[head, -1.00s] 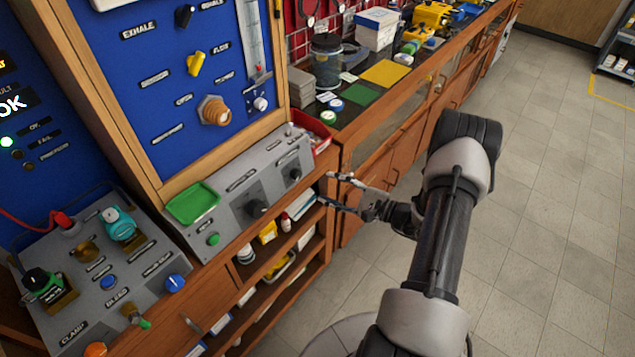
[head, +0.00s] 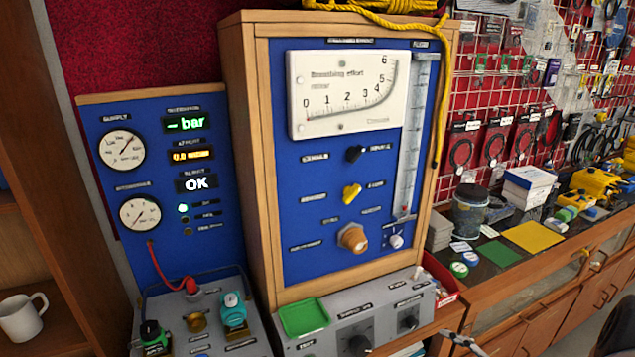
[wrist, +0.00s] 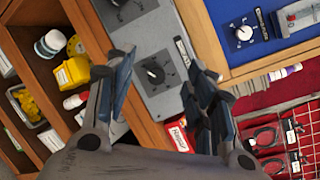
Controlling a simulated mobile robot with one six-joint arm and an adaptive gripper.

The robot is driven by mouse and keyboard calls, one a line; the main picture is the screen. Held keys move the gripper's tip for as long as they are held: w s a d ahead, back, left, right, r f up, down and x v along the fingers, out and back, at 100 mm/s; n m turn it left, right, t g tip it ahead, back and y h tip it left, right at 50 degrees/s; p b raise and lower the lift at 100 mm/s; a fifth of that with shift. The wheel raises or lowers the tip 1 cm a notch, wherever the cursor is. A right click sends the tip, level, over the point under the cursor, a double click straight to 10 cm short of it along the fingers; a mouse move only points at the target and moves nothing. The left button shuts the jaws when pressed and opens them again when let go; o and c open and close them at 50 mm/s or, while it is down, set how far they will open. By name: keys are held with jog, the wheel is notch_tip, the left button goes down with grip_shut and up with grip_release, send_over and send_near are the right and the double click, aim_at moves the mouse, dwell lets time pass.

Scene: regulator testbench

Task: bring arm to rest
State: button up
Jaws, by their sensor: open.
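My gripper (wrist: 160,100) is open and empty in the wrist view, its two fingers apart with the grey control box (wrist: 150,60) and its black knob visible between and beyond them. In the head view, only the tip of my gripper (head: 465,346) shows at the bottom edge, to the right of the grey control box (head: 375,330). Part of my dark arm shows at the bottom right corner. The rest of the arm is out of the picture.
The blue test panel (head: 300,215) stands behind the control box, which carries a green tray (head: 304,318). A red bin (head: 440,280) sits at its right end. The wrist view shows shelves with a yellow container (wrist: 72,72) and bottles at left.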

jog(key=s+a+r+n+g, duration=0.55)
jog(key=a+r, duration=0.25)
jog(key=a, duration=0.2)
jog(key=s+a+r+n+g, duration=0.4)
jog(key=a+r+n+g, duration=0.25)
jog(key=a, duration=0.35)
jog(key=s+r+n+t+h, duration=0.1)
jog(key=s+r+n+h, duration=0.2)
jog(key=s, duration=0.4)
jog(key=s+r+n+t+h, duration=0.2)
jog(key=s+r+n+h, duration=0.2)
jog(key=s+h, duration=0.3)
jog(key=shift+s+d+r, duration=0.15)
jog(key=shift+d+r, duration=0.3)
jog(key=shift+r, duration=0.35)
